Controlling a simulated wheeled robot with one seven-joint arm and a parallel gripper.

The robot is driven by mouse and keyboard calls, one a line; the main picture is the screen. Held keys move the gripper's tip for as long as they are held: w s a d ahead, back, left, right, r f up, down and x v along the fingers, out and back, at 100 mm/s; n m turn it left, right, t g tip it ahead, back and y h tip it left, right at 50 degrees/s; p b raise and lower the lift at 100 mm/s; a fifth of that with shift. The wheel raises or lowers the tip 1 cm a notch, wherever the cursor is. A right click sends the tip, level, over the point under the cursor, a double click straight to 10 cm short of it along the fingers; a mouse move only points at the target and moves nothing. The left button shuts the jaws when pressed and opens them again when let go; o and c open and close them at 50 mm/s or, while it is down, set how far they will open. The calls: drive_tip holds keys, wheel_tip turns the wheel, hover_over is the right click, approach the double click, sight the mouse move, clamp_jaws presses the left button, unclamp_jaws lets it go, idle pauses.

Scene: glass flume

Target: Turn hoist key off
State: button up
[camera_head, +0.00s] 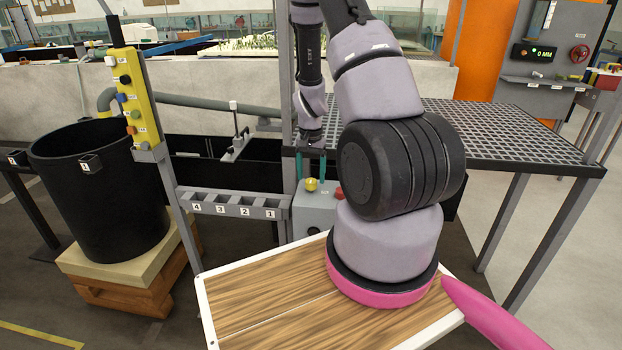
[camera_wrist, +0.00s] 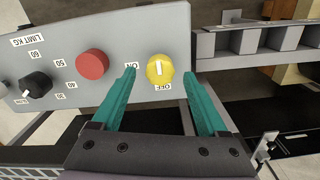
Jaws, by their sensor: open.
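The hoist key is a yellow round knob (camera_wrist: 160,70) with a white line on a grey control box (camera_wrist: 120,25); it also shows in the head view (camera_head: 312,184). ON and OFF labels sit beside it. The white line runs up and down in the wrist view; I cannot tell which label it marks. My gripper (camera_wrist: 159,74) is open, its two teal fingers on either side of the key, with visible gaps. In the head view my gripper (camera_head: 311,168) hangs just above the box (camera_head: 314,215). Whether the fingertips reach the knob's depth is unclear.
A red button (camera_wrist: 92,64) and a black LIMIT KG dial (camera_wrist: 37,85) sit on the same box. A numbered slotted rack (camera_head: 232,205) stands left of it, a grated table (camera_head: 500,135) to the right. A black tub (camera_head: 95,190) stands farther left.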

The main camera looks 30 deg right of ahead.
sight(311, 180)
wheel_tip(311, 180, up, 9)
idle(0.3)
drive_tip(key=shift+r, duration=0.1)
